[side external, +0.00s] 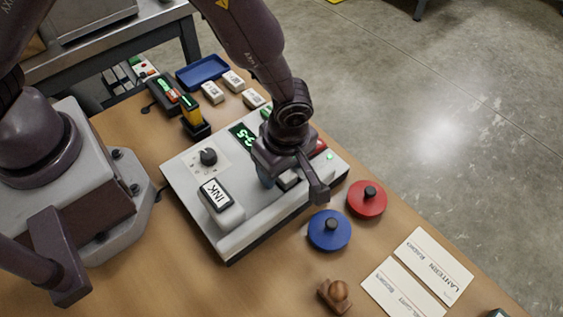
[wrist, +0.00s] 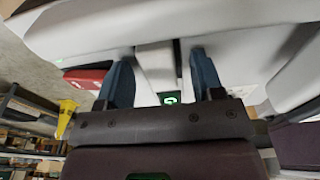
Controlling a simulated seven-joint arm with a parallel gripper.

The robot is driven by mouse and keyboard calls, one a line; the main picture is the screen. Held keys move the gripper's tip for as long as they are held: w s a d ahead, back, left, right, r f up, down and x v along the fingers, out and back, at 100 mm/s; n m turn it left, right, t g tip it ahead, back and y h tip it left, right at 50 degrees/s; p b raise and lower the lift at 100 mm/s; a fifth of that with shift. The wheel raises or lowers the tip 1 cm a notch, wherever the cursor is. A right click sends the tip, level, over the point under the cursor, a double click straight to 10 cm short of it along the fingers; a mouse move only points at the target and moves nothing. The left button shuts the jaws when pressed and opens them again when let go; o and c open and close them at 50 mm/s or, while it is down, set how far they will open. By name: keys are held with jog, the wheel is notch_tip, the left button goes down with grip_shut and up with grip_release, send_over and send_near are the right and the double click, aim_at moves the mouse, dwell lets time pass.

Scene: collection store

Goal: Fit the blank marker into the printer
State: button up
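The printer (side external: 185,170) is a light grey box on the table with a dial, a green display and a white block marked INK. My gripper (side external: 280,178) is low over its right part, pointing down. In the wrist view my two blue fingers (wrist: 163,62) stand apart on either side of a pale block (wrist: 155,68). A gap shows at the right finger. The block looks like a blank marker at the printer; its small pale top shows in the side view (side external: 288,179). How deep it sits is hidden.
Several white markers (side external: 212,92) lie behind the printer near a blue tray (side external: 203,71). A yellow-topped item stands in a dark holder (side external: 196,129). A blue round pad (side external: 329,231), a red one (side external: 366,199), a wooden stamp (side external: 335,294) and paper cards (side external: 433,266) lie in front.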

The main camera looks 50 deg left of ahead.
notch_tip(320, 180, up, 13)
jog(key=d, duration=0.1)
jog(key=shift+d, duration=0.3)
jog(key=s+a+r+m+t, duration=0.2)
jog(key=s+a+r+m, duration=0.3)
jog(key=a+r+m, duration=0.4)
jog(key=s+a+r+m+t+h, duration=0.1)
jog(key=s+a+r+m+t, duration=0.2)
jog(key=s+a+r+m, duration=0.3)
jog(key=a+r+m, duration=0.3)
jog(key=a, duration=0.2)
jog(key=shift+s+t, duration=0.2)
jog(key=shift+t, duration=0.1)
